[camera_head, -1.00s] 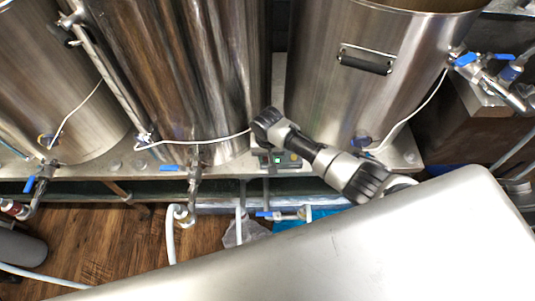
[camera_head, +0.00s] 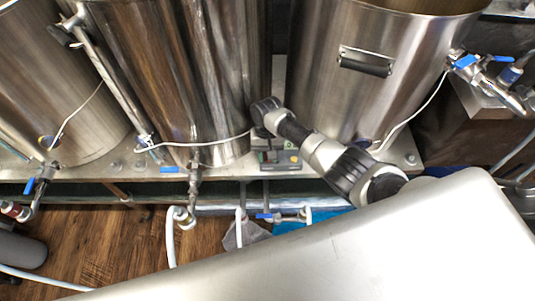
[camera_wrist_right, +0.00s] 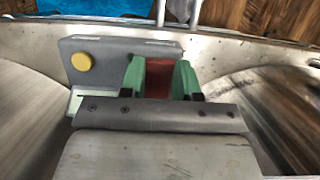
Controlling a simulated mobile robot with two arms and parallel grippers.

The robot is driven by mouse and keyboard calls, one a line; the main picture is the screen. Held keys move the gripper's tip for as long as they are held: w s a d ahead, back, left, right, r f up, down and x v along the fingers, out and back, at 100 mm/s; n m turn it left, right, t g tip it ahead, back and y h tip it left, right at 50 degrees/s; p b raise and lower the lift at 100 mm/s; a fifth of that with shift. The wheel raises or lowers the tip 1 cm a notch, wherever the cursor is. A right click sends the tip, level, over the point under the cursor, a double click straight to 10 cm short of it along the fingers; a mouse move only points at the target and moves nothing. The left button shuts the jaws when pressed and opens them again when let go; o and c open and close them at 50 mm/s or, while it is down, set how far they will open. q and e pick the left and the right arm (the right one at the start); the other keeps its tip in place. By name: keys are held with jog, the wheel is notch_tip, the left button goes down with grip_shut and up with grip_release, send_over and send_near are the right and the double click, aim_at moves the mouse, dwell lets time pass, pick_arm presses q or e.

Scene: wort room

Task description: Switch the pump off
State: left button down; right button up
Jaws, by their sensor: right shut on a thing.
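The pump's control box (camera_head: 283,167) is a small grey box on the steel ledge between two large kettles. In the right wrist view the box (camera_wrist_right: 110,55) shows a yellow round button (camera_wrist_right: 82,61) and a red switch (camera_wrist_right: 158,82). My right gripper (camera_wrist_right: 159,78) has its green fingertips on either side of the red switch and is shut on it. The fingers partly hide the switch. A pale panel (camera_wrist_right: 75,101) on the box is partly covered by the gripper. In the head view the right arm reaches over the ledge to the box. My left gripper is not in view.
Large steel kettles (camera_head: 185,80) (camera_head: 370,100) stand close on both sides of the box. A white cable (camera_head: 215,141) runs along the left kettle to the box. Blue-handled valves (camera_head: 172,169) and white hoses (camera_head: 170,235) hang at the ledge's front.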

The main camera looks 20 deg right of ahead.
jog(key=o, duration=0.9)
jog(key=shift+r, duration=0.1)
jog(key=shift+r, duration=0.35)
jog(key=r, duration=0.1)
jog(key=r+p, duration=0.2)
jog(key=r, duration=0.1)
jog(key=shift+s+d, duration=0.35)
jog(key=s+d+r+p, duration=0.1)
jog(key=s+d+r, duration=0.1)
jog(key=s+d+r+p, duration=0.1)
jog(key=s+d+r, duration=0.1)
jog(key=s+d, duration=0.1)
jog(key=s+d+r+p, duration=0.1)
jog(key=s+d+r, duration=0.1)
jog(key=shift+s+d, duration=0.15)
jog(key=shift+s, duration=0.25)
